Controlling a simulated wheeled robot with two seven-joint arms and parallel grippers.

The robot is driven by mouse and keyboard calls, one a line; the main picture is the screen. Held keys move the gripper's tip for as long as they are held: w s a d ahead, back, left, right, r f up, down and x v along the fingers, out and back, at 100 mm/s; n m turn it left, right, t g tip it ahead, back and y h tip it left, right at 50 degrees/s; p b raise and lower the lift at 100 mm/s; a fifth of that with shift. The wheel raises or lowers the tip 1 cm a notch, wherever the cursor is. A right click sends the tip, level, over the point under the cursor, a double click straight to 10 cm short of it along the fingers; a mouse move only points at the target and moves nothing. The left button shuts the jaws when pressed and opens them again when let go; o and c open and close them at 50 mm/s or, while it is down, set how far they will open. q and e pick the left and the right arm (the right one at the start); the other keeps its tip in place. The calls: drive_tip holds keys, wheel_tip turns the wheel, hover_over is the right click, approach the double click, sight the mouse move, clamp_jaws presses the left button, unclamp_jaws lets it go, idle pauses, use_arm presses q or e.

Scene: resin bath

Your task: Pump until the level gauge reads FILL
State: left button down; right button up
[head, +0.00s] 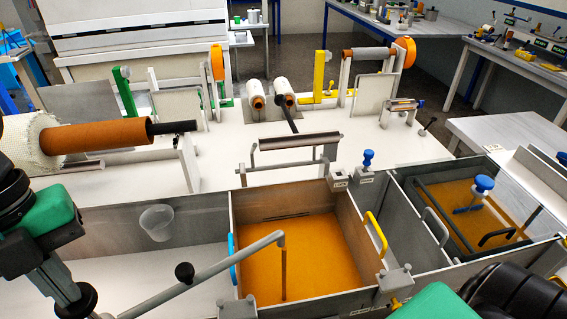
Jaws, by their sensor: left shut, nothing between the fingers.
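The resin bath (243,208) is an open grey tank in the middle with a flat orange surface inside. A grey pipe (225,262) slants in from the lower left and ends over the tank. A thin brown vertical strip (283,272) hangs below its end; I cannot tell whether it is resin or a rod. A black knob (184,272) stands beside the pipe. No FILL mark is readable, and I cannot pick out the level gauge. My left gripper (76,302) is shut and empty at the lower left, apart from the knob. My right gripper's fingers are out of view.
A second tank (415,185) with orange liquid and a blue knob (484,184) stands to the right. Another blue-topped post (367,158) stands behind. A clear cup (157,222) is in the left bay. A large roll (95,138) juts in from the left.

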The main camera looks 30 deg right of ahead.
use_arm(q)
wheel_tip(320, 180, down, 3)
drive_tip(key=shift+b, duration=1.05)
drive_tip(key=shift+f+b, duration=0.5)
drive_tip(key=shift+r+p, duration=0.55)
drive_tip(key=shift+r, duration=0.15)
drive_tip(key=shift+r+p, duration=1.05)
drive_tip(key=shift+r, duration=1.75)
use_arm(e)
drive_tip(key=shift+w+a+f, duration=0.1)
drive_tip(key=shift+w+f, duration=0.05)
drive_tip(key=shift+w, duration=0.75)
use_arm(q)
drive_tip(key=shift+r, duration=0.1)
wheel_tip(320, 180, up, 6)
drive_tip(key=p, duration=0.2)
drive_tip(key=shift+p, duration=0.3)
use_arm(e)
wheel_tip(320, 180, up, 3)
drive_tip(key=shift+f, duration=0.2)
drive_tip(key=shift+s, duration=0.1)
